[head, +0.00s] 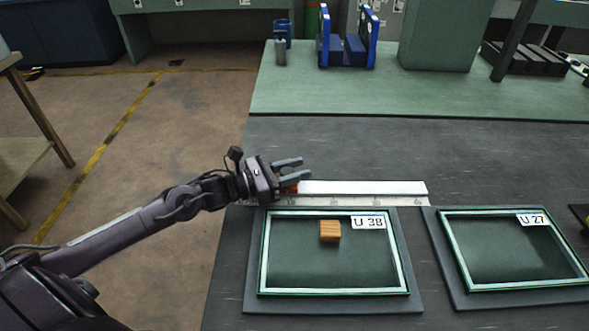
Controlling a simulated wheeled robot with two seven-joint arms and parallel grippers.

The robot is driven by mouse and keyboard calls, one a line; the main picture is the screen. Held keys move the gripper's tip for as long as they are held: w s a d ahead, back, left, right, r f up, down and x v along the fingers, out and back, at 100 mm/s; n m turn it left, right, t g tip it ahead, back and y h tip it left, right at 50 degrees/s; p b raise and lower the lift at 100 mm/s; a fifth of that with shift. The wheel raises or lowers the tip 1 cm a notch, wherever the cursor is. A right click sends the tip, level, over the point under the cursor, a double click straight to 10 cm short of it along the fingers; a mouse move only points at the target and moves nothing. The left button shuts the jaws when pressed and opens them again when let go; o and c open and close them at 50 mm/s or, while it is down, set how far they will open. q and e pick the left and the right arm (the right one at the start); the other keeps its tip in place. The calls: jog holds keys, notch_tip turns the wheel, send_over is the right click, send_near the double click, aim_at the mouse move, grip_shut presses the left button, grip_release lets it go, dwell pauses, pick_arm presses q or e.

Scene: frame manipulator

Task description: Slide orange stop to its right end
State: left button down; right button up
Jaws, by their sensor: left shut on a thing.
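The orange stop (289,187) is at the left part of a white rail (365,187) with a ruler scale (345,201) along its front edge. My left gripper (297,175) comes in from the left at the rail's left end. Its fingers point right and it is shut on the orange stop, which they partly hide. The rail to the right of the stop is bare up to its right end. My right gripper is not in view.
In front of the rail, a framed tray labelled U 38 (262,262) holds a wooden block (330,231). An empty framed tray labelled U 27 (515,287) lies to the right. Blue holders (347,45) stand at the back. The dark table behind the rail is clear.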

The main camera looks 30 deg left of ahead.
pick_arm(q)
jog(key=d+b, duration=0.1)
jog(key=w+d+b, duration=0.2)
jog(key=shift+d+f+b, duration=0.1)
jog(key=shift+d+b, duration=0.2)
jog(key=shift+d, duration=0.25)
jog(key=c, duration=1.1)
grip_release()
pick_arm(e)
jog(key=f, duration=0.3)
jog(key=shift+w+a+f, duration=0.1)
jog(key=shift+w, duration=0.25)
